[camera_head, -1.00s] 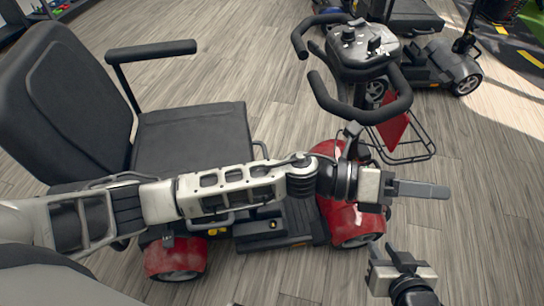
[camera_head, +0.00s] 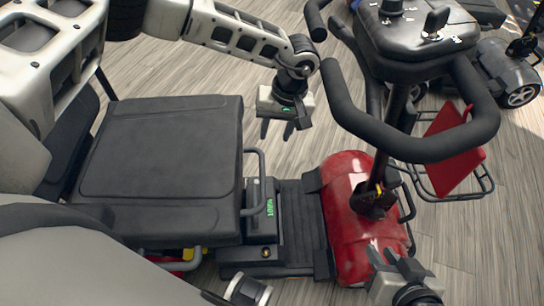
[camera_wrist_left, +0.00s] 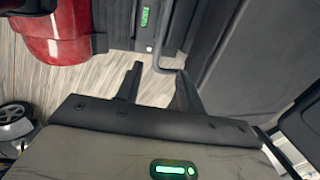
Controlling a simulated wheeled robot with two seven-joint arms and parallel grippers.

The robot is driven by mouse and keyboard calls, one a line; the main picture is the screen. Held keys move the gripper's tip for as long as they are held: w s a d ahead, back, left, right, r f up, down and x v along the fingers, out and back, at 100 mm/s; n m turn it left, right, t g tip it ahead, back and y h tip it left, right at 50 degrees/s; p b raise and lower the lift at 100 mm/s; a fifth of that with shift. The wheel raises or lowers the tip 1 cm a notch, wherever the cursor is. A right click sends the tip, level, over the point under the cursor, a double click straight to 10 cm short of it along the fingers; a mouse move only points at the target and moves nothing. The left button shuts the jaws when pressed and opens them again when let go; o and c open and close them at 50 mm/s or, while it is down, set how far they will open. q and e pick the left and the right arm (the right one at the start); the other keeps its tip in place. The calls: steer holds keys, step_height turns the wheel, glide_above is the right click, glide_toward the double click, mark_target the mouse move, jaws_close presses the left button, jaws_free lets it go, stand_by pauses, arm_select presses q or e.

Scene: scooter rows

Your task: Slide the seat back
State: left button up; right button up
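The black scooter seat (camera_head: 160,150) fills the left middle of the head view, and its side shows at the right of the left wrist view (camera_wrist_left: 255,65). A thin dark bar bent into a loop (camera_head: 263,185) stands at the seat's front edge; it also shows in the left wrist view (camera_wrist_left: 158,45). My left gripper (camera_head: 277,130) is open and empty, its fingers pointing down beyond the seat's far front corner, apart from the bar. In the left wrist view its fingers (camera_wrist_left: 157,92) have bare floor between them. My right gripper (camera_head: 384,256) looks open and empty at the lower right.
The handlebar (camera_head: 415,145) and tiller rise right of my left gripper. Below are the red front cover (camera_head: 352,215), the dark footboard (camera_head: 298,225) and a box with a green display (camera_head: 268,215). Another scooter (camera_head: 510,75) stands at the back right. Floor beyond the seat is clear.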

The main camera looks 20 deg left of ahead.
mark_target(263, 173)
arm_select(q)
steer(key=f+b, duration=0.1)
steer(key=f, duration=0.3)
steer(key=s+a+f+b, duration=0.1)
steer(key=f, duration=0.4)
steer(key=a+f+b, duration=0.1)
steer(key=f, duration=0.3)
steer(key=shift+s+a+f, duration=0.2)
steer(key=shift+s+f, duration=0.1)
steer(key=shift+f, duration=0.1)
steer(key=shift+a+f+b, duration=0.15)
steer(key=shift+f+b, duration=0.25)
steer(key=shift+f, duration=0.35)
arm_select(e)
steer(key=shift+w+a+r+t+y, duration=0.25)
steer(key=shift+a+r+t+y, duration=0.35)
steer(key=shift+t, duration=0.3)
steer(key=shift+r, duration=0.15)
arm_select(q)
jaws_close()
